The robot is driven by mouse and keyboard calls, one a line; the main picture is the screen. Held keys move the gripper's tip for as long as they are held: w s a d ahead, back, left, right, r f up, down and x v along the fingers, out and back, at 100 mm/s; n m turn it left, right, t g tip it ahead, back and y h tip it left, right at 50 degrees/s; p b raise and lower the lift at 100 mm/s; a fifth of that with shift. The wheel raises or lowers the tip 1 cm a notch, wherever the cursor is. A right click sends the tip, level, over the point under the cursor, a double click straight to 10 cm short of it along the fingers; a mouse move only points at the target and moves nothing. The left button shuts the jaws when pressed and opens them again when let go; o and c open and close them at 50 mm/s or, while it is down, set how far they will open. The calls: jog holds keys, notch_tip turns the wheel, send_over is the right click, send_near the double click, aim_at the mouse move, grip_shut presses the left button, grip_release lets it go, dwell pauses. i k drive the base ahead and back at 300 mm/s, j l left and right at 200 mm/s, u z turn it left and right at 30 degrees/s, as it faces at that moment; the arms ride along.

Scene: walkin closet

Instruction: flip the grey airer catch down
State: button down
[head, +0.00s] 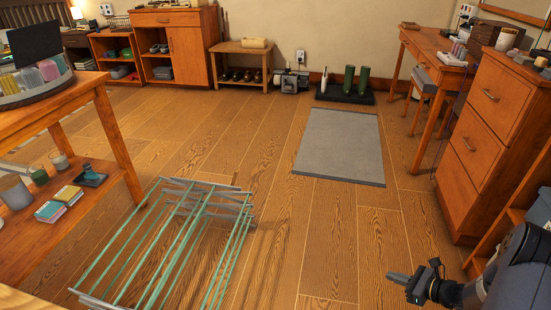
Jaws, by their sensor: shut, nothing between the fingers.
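The clothes airer (180,238) stands low on the wooden floor at the lower left of the head view. It has pale green rods between grey end bars, and a grey frame shows folded at its far end. I cannot pick out the grey catch on it; it is too small or hidden. My gripper (396,278) is at the lower right, well to the right of the airer. Its fingers point left, and it is shut and empty, touching nothing.
A grey mat (340,146) lies mid-floor. A wooden shelf table (115,130) stands left of the airer, holding cups and books. A drawer chest (490,130) stands at right. A boot tray (345,94) lies by the back wall. Floor between airer and gripper is clear.

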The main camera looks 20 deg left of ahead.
aim_at(236, 173)
jog(key=i+j+u, duration=0.25)
jog(key=i+u, duration=0.2)
jog(key=i, duration=0.25)
jog(key=i+u, duration=0.45)
jog(key=i, duration=0.25)
jog(key=i+j+u, duration=0.2)
jog(key=i+j, duration=0.1)
